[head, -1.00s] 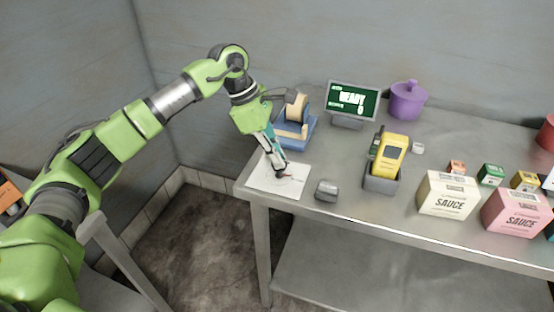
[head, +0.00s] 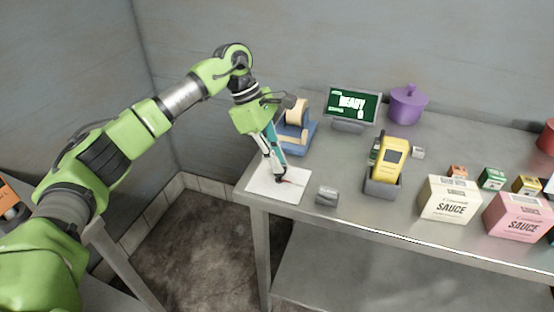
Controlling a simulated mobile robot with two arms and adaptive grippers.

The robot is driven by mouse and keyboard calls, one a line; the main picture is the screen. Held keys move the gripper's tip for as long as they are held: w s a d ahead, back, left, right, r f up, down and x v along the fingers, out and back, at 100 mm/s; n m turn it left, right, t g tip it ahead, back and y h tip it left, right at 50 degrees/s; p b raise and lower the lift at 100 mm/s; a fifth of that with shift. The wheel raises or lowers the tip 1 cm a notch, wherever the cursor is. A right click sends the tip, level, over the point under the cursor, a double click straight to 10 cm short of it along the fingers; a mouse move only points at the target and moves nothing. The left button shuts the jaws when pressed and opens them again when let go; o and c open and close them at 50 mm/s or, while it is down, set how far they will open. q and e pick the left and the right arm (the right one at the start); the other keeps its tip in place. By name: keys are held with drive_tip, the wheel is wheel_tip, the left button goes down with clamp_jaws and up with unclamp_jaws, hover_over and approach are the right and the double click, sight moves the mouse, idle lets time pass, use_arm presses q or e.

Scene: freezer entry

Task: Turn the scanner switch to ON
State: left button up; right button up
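A yellow handheld scanner (head: 391,158) stands tilted in a dark grey cradle (head: 381,188) on the metal table. I cannot make out a switch or its position on it. My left gripper (head: 280,179) points down over a white sheet (head: 262,186) at the table's left end, well to the left of the scanner. Its fingertips are at or just above the sheet, near a small red mark; whether they hold anything is unclear. My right gripper is not in view.
A blue tape dispenser (head: 296,137) stands just behind my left gripper. A small grey block (head: 327,195) lies between sheet and cradle. A purple pot (head: 408,106) stands at the back. Sauce boxes (head: 449,200) and small cartons (head: 492,178) fill the right side.

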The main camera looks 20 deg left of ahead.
use_arm(q)
drive_tip(key=shift+o, duration=1.3)
drive_tip(key=shift+r, duration=0.1)
drive_tip(key=v, duration=1.2)
